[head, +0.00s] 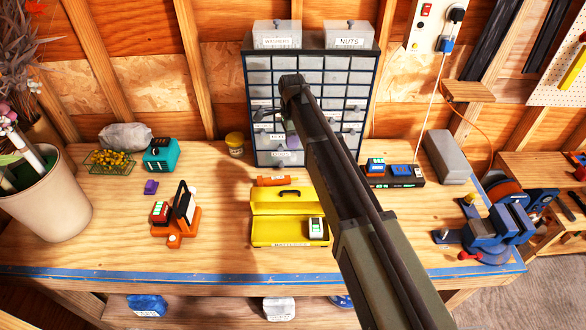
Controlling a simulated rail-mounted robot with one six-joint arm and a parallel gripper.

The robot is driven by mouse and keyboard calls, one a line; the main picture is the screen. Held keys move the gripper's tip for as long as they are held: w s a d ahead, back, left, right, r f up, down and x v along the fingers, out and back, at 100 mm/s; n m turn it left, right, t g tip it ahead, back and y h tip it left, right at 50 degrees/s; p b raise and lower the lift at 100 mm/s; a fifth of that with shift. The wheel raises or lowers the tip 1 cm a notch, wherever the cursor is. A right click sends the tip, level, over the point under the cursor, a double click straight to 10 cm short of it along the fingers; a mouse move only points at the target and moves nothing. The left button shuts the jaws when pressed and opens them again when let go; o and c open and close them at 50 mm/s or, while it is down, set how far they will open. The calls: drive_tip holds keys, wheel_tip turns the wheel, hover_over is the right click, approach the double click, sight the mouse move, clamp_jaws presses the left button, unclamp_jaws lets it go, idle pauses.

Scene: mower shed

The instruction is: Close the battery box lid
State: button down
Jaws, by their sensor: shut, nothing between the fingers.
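The yellow battery box (262,232) stands on the workbench near its front edge, left of my arm. Its yellow lid (277,207) is open, tilted up at the back, with a dark handle on its far edge. A white and green battery (316,228) sits in the right part of the box. My arm reaches in from the lower right, passing beside the box.
The drawer cabinet (259,77) stands behind the box. An orange cylinder (273,181) lies just behind the lid. An orange stand (185,218) is to the left, a charger strip (391,182) and a blue vise (490,225) to the right.

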drive_tip(key=m, duration=0.2)
drive_tip(key=b, duration=1.1)
hover_over(293, 195)
drive_tip(key=w, duration=0.2)
drive_tip(key=x, duration=0.3)
drive_tip(key=w+x, duration=0.1)
drive_tip(key=x, duration=0.3)
drive_tip(key=w+x, duration=0.1)
drive_tip(key=x, duration=0.3)
drive_tip(key=shift+f, duration=0.25)
drive_tip(key=shift+s, duration=0.25)
drive_tip(key=shift+w+a, duration=0.1)
